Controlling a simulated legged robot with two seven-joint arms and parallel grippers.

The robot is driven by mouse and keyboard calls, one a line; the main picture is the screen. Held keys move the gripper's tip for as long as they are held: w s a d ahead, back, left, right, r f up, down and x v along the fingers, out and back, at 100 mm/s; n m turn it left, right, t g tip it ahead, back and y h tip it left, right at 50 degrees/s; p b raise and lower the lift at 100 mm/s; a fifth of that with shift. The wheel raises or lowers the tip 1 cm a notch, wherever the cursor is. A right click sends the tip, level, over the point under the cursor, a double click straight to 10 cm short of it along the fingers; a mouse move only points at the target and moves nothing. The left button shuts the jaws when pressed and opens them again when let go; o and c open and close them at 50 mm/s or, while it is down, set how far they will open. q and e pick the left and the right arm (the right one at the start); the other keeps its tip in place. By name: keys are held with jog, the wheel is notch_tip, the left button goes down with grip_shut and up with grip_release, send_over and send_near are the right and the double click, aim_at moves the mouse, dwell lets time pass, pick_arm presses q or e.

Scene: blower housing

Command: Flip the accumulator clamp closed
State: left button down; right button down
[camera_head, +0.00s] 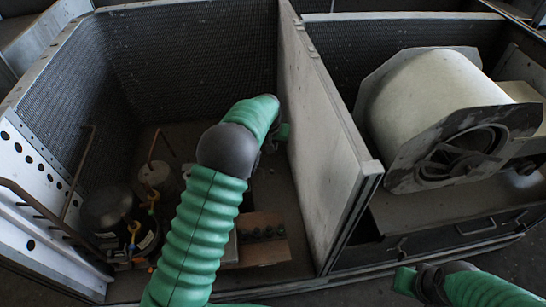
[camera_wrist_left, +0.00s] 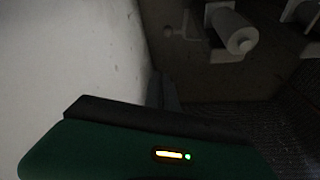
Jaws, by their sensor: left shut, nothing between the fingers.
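In the left wrist view, a pale cylinder (camera_wrist_left: 232,30) lies near the top right against a dark surface, perhaps the accumulator. My left gripper (camera_head: 280,135) is down in the left compartment, close to the divider wall and mostly hidden by my arm. In the left wrist view its green body and dark fingers (camera_wrist_left: 165,92) are shut and empty, apart from the cylinder. My right gripper (camera_head: 405,281) seems to show at the lower right; its fingers are unclear.
The pale divider wall (camera_head: 325,130) stands right beside my left gripper. A dark compressor (camera_head: 105,212) with pipes and a pale tank (camera_head: 158,178) stand at left. A brown box (camera_head: 262,240) lies on the floor. The blower housing (camera_head: 435,95) fills the right compartment.

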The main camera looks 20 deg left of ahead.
aim_at(273, 170)
pick_arm(q)
notch_tip(273, 170, down, 10)
jog(key=b, duration=0.3)
jog(key=shift+s+r+b, duration=0.25)
jog(key=shift+s+b, duration=0.1)
jog(key=shift+s, duration=0.05)
jog(key=shift+s+d+m, duration=0.15)
jog(key=shift+s+m, duration=0.15)
jog(key=shift+m, duration=0.1)
jog(key=shift+s+d+r+m+h+p, duration=0.1)
jog(key=shift+s+d+m+h+p, duration=0.1)
jog(key=shift+s+m+h+p, duration=0.55)
jog(key=s+a+m+g+h+p, duration=0.1)
jog(key=s+a+m+h+p, duration=0.1)
jog(key=s+m+p, duration=0.2)
jog(key=s+m, duration=0.3)
jog(key=m, duration=0.4)
jog(key=shift+g+p, duration=0.3)
jog(key=shift+g, duration=0.1)
jog(key=shift+a+h, duration=0.1)
jog(key=shift+h, duration=0.15)
